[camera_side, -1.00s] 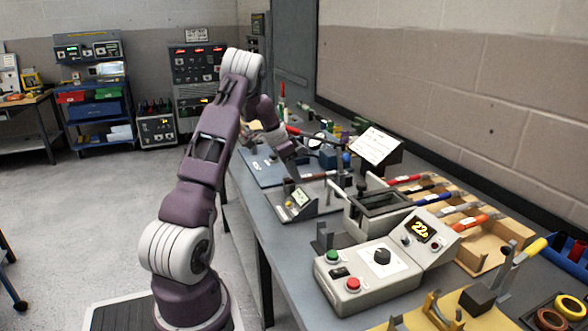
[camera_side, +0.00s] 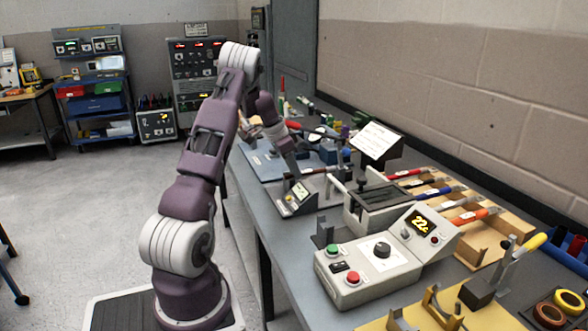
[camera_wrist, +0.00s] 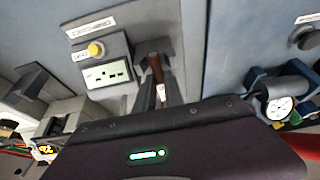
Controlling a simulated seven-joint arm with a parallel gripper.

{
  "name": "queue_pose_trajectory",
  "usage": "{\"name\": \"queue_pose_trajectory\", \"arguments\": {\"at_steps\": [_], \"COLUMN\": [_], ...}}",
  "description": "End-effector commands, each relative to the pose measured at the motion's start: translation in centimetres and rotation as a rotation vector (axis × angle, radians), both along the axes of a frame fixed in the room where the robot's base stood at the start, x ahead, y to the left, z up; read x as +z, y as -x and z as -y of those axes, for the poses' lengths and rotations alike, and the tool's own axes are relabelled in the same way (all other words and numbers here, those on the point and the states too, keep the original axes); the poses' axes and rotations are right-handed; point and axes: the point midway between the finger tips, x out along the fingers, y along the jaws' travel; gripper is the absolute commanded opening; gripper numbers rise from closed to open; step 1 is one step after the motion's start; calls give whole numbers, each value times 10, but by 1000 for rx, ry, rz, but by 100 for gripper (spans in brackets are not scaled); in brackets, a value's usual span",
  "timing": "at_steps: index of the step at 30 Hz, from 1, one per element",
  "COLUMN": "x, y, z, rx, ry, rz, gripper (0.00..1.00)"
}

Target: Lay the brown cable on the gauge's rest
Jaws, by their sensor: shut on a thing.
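The gauge (camera_side: 297,198) is a dark, low instrument with a pale display on the bench. In the wrist view the gauge (camera_wrist: 107,73) shows its lit display and a yellow knob. The brown cable (camera_wrist: 157,68) is a short brown piece upright in the picture, beside the display at the gauge's dark rest (camera_wrist: 166,46). My gripper (camera_wrist: 160,92) is shut on the brown cable, its fingers at the cable's lower end in the picture. I cannot tell whether the cable touches the rest.
A clamp-like box (camera_side: 380,208) and a grey control box (camera_side: 370,268) stand nearer the camera. A wooden rack (camera_side: 485,245) holds coloured cables at the right. A blue fixture with a round dial (camera_wrist: 280,106) is right of my gripper. A sign (camera_side: 376,141) stands behind.

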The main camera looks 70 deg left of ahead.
Motion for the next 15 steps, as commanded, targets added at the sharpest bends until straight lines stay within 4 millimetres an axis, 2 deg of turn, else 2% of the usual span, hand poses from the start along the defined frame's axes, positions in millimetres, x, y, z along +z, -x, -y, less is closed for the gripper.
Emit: {"name": "queue_pose_trajectory", "arguments": {"at_steps": [8,9,12,15], "x": [-3,-3,-3,-3], "y": [0,0,0,0], "z": [0,0,0,0], "rx": [0,0,0,0], "ry": [0,-1,0,0], "rz": [0,0,0,0], "gripper": [0,21,38,38]}}
